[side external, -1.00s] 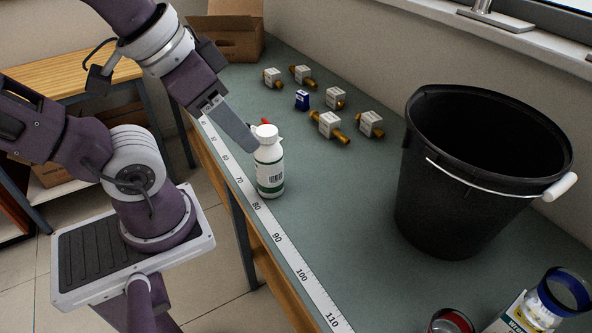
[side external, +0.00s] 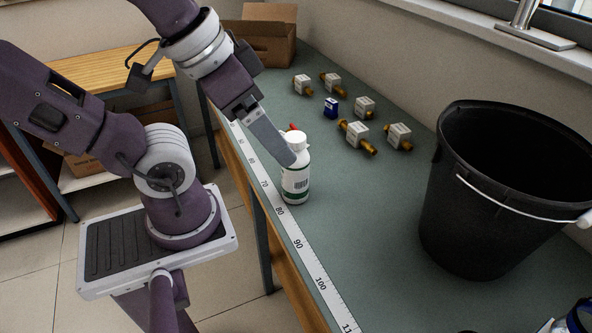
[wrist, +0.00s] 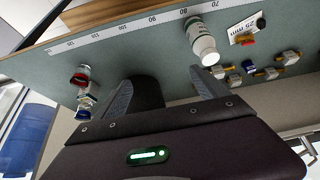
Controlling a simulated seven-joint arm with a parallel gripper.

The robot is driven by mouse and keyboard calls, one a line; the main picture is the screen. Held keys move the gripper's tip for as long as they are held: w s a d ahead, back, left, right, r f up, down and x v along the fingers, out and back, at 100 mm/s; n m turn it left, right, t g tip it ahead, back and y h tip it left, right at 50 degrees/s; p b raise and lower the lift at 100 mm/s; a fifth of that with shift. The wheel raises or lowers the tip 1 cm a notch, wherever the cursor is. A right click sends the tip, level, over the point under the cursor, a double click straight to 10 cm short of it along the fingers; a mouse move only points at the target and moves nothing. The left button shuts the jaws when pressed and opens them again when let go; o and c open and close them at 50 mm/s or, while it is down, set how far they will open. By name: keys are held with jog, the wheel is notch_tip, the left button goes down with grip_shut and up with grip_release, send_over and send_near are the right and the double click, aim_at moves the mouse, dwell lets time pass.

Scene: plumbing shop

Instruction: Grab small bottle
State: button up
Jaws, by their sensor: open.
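The small bottle (side external: 295,180) is white with a white cap and a green-banded label. It stands upright on the bench by the measuring strip. It also shows in the wrist view (wrist: 203,42), at upper right. My gripper (side external: 288,160) is open, and one finger overlaps the bottle's left upper side in the side view; I cannot tell whether they touch. In the wrist view my gripper (wrist: 160,90) has both fingers apart, with the bottle beyond the right fingertip and not between the fingers.
A black bucket (side external: 470,235) stands at the right. Several brass fittings with white labels (side external: 358,135) and a small blue item (side external: 331,108) lie behind the bottle. A cardboard box (side external: 262,40) is at the far end. The measuring strip (side external: 297,243) runs along the front edge.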

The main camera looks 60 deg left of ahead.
jog(key=shift+r, duration=0.1)
notch_tip(320, 180, up, 4)
jog(key=m+g+y, duration=0.5)
jog(key=m+y, duration=0.8)
jog(key=m, duration=0.4)
send_over(300, 159)
jog(key=s, duration=0.1)
jog(key=shift+m+y, duration=0.3)
jog(key=shift+m, duration=0.5)
jog(key=f, duration=1.3)
jog(key=w+d+f, duration=0.1)
jog(key=f, duration=0.6)
jog(key=shift+f, duration=0.15)
jog(key=x, duration=0.3)
jog(key=f+x, duration=0.1)
jog(key=x, duration=0.3)
jog(key=shift+f, duration=0.1)
grip_shut()
